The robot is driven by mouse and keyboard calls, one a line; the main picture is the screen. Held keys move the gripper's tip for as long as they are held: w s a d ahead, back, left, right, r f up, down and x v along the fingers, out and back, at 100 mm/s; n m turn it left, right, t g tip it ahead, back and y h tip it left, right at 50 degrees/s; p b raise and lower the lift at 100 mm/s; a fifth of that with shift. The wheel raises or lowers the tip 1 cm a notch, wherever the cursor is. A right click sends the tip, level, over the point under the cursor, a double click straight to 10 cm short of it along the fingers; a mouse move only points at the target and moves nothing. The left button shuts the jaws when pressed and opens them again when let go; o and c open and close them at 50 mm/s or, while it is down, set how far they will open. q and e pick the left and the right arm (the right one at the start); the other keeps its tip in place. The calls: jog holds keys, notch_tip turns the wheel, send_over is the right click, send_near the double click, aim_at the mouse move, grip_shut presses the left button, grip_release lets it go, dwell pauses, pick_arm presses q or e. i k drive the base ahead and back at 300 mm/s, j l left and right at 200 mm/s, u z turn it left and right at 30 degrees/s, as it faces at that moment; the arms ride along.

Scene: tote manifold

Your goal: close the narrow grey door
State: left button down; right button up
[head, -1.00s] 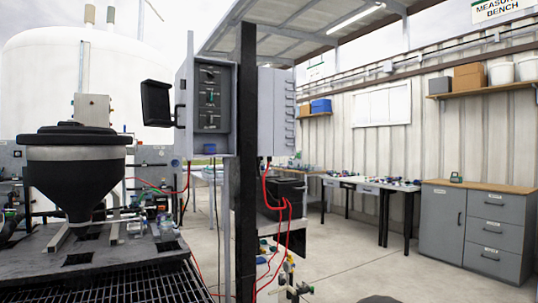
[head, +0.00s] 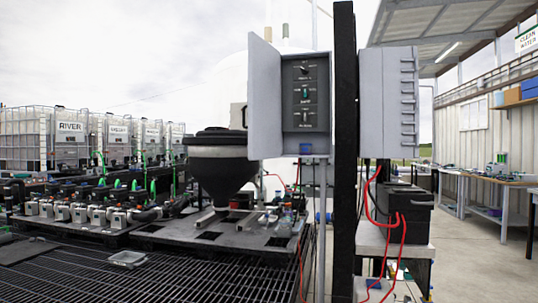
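The narrow grey door (head: 264,98) stands open on the left side of a grey control box (head: 322,103) in the head view. It is swung out to the left and seen at a steep angle. A dark handle (head: 244,117) shows at its left edge. The box's dark inner panel (head: 305,93), with several switches, is uncovered. Neither of my grippers is in view, so I cannot see whether they are open or shut.
A black post (head: 344,180) stands right of the box, with a wider grey cabinet (head: 388,103) beyond. Red cables (head: 371,205) hang below. A black hopper (head: 222,165) and dark grating (head: 170,268) lie left. Open floor (head: 480,270) shows at the right.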

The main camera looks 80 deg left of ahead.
aim_at(263, 106)
jog(key=i+j+u, duration=0.2)
jog(key=i+u, duration=0.25)
jog(key=i+j+u, duration=0.1)
jog(key=i+u, duration=0.15)
jog(key=u, duration=0.2)
jog(key=i+u, duration=0.45)
jog(key=i+l+u, duration=0.15)
jog(key=u, duration=0.3)
jog(key=i+l, duration=0.05)
jog(key=i, duration=0.05)
